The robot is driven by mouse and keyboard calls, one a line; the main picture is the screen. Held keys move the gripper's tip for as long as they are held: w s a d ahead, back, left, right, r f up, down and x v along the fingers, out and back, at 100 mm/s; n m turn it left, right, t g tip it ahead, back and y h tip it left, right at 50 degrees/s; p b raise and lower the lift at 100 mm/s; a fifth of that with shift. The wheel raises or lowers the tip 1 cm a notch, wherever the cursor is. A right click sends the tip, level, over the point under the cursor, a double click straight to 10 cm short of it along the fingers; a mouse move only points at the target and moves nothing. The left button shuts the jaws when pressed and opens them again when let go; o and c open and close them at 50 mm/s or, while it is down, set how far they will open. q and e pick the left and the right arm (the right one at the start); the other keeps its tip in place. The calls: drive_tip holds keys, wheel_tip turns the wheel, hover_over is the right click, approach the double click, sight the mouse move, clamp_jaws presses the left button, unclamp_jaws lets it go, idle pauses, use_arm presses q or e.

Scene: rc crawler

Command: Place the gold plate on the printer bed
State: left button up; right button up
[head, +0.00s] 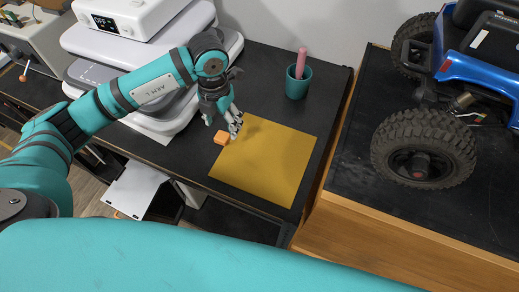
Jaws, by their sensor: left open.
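The gold plate (266,165) is a flat yellow-gold square. It lies on the black table top near its front right corner. My left gripper (236,128) points down above the plate's upper left edge, beside a small orange block (221,138). It is open, and I see nothing between its fingers. I cannot tell whether the fingers touch the plate. No thing in view is clearly the printer bed; a white and grey machine (145,60) with a small display stands at the upper left, partly behind my left arm. My right gripper is not in view.
A teal cup (298,82) holding a pink stick stands behind the plate. A blue crawler with big black tyres (425,150) stands on a higher wooden bench at the right. A white panel (137,188) shows below the table. Bare black table lies between plate and cup.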

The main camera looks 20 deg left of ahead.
sight(222, 136)
use_arm(q)
drive_tip(key=f, duration=0.1)
drive_tip(key=f+p, duration=0.2)
drive_tip(key=shift+s+a+f, duration=0.2)
drive_tip(key=shift+s+f, duration=0.1)
drive_tip(key=shift+f, duration=0.5)
drive_tip(key=shift+w, duration=0.1)
clamp_jaws()
